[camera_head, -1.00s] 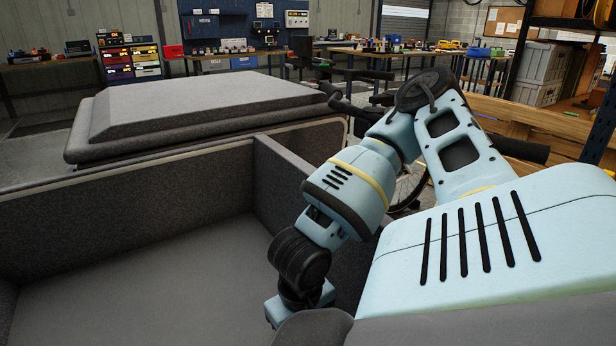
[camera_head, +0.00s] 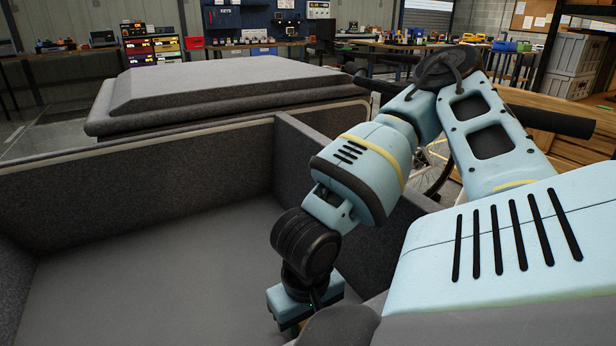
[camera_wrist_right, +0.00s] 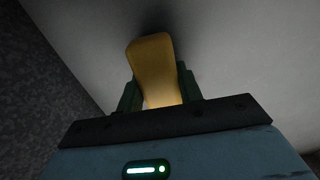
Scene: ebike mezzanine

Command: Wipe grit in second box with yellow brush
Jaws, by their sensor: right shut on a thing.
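My right gripper (camera_wrist_right: 159,92) is shut on the yellow brush (camera_wrist_right: 153,62), with one dark finger on each side of it in the right wrist view. The brush stands out beyond the fingers towards a plain pale grey surface; I cannot tell whether it touches. In the head view the right gripper's blue body (camera_head: 303,300) is low inside a grey felt-lined box (camera_head: 140,185), over its floor (camera_head: 150,280). The brush is mostly hidden there. I can make out no grit. My left gripper is not in view.
A grey upright divider (camera_head: 292,165) stands just behind the right arm. A padded grey lid (camera_head: 220,90) lies beyond the box's back wall. The floor left of the gripper is clear. Workbenches, a bicycle wheel (camera_head: 437,165) and storage crates (camera_head: 572,65) are farther back.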

